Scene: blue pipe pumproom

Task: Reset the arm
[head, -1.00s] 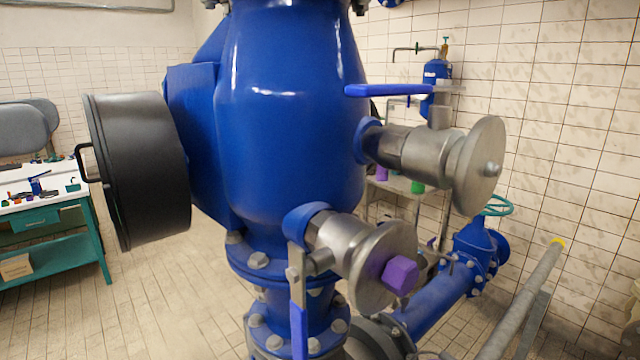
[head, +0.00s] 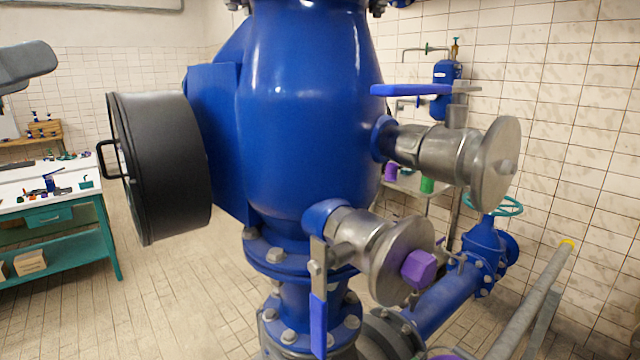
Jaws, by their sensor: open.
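A grey rounded part of my arm (head: 28,66) shows at the upper left edge of the head view, raised above the workbench. My gripper's fingers are not in view.
A large blue pump body (head: 305,120) fills the middle, with a black round cover (head: 165,165) on its left. Two steel valves (head: 440,155) with blue levers stick out to its right; the lower flange has a purple hex plug (head: 418,269). A teal workbench (head: 50,220) stands left. Tiled floor between is clear.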

